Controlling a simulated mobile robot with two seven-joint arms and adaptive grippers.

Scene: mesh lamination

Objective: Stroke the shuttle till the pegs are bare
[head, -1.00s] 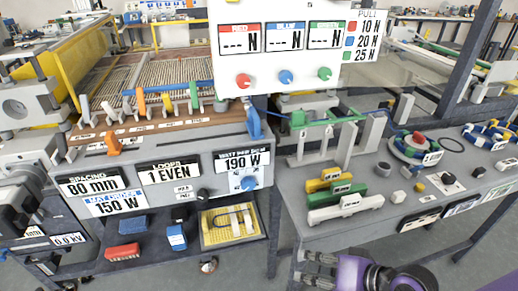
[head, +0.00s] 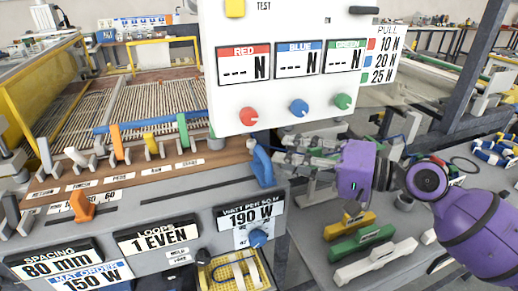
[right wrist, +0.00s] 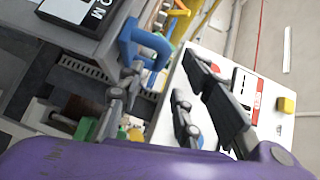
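My right gripper (head: 279,152), on a purple arm, reaches in from the right. Its fingertips are close to an upright blue handle (head: 262,166) at the right end of the brown-topped bench. The fingers look parted with nothing between them. In the right wrist view the fingers (right wrist: 160,72) are apart and the blue handle (right wrist: 147,42) is just beyond one tip; I cannot tell whether they touch. A row of upright pegs or levers, including an orange one (head: 119,142) and a green one (head: 183,131), stands along the brown strip. I cannot tell which part is the shuttle. My left gripper is out of view.
A white panel (head: 225,100) with coloured knobs hangs just above my right gripper. Yellow (head: 340,229), green (head: 345,251) and white (head: 375,262) pieces lie on the grey right table below the arm. A striped mat (head: 150,95) lies behind the pegs.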

